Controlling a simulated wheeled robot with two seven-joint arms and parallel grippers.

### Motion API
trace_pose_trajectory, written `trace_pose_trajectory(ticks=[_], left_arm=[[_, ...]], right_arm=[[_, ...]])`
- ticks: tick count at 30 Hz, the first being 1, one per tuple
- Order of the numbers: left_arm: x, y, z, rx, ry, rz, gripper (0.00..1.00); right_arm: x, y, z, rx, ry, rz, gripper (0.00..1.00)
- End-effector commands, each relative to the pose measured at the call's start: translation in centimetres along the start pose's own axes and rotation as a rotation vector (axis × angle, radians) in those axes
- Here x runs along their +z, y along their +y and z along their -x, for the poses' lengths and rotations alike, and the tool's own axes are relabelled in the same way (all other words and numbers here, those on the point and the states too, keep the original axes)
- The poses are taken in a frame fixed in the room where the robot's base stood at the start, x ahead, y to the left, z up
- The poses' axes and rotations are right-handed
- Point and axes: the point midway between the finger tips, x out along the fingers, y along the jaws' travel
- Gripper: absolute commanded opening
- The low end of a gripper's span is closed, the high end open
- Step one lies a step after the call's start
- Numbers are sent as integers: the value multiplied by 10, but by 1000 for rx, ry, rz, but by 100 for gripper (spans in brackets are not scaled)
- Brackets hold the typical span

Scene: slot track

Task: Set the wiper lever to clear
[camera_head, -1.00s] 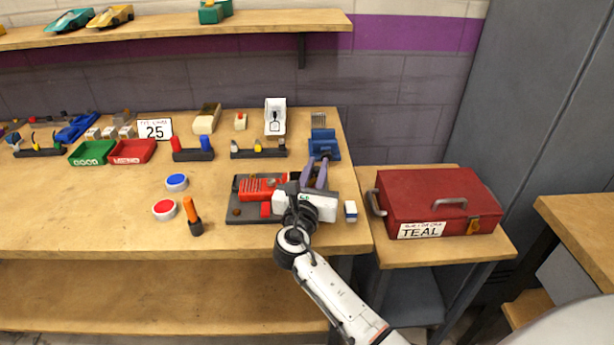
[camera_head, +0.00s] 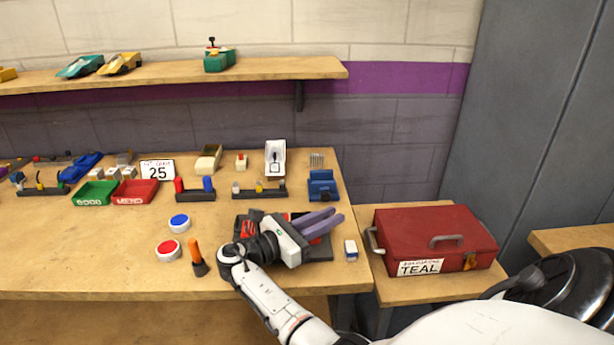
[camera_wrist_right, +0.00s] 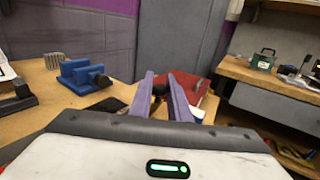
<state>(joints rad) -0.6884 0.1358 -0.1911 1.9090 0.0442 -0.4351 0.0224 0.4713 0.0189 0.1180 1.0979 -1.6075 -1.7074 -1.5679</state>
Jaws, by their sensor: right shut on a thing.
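My right gripper (camera_head: 335,218) reaches in from the bottom and points right, its purple fingers low over a dark base (camera_head: 318,253) with a red part (camera_head: 246,229). In the right wrist view the fingers (camera_wrist_right: 165,84) stand close together, with a small dark knob (camera_wrist_right: 158,89) between them. It looks like a lever's knob, and the gripper is shut on it. The gripper hides much of the base, and I cannot read any lever marking or setting. My left gripper is not in view.
A blue block-like fixture (camera_head: 323,186) stands behind the gripper. A small blue and white block (camera_head: 351,250) lies to its right. A red toolbox (camera_head: 435,238) sits on the side table. An orange-handled tool (camera_head: 196,257) and red button (camera_head: 168,250) are left. The front-left bench is clear.

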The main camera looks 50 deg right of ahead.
Motion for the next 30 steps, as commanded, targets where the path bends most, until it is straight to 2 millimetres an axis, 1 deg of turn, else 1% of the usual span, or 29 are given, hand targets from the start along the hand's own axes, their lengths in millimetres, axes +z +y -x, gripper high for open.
trace_pose_trajectory(ticks=[6, 19, 20, 22, 23, 30], left_arm=[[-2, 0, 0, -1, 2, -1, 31], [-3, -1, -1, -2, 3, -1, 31], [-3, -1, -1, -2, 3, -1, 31], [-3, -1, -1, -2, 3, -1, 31], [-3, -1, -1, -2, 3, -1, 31], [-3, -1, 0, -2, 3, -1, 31]], right_arm=[[0, -9, -9, -61, 1, 0, 0], [0, -10, -10, -71, 1, 1, 0], [0, -10, -10, -71, 1, 1, 20], [0, -10, -10, -70, 1, 1, 32], [0, -10, -10, -70, 1, 1, 33], [0, -10, -9, -69, 0, 1, 33]])
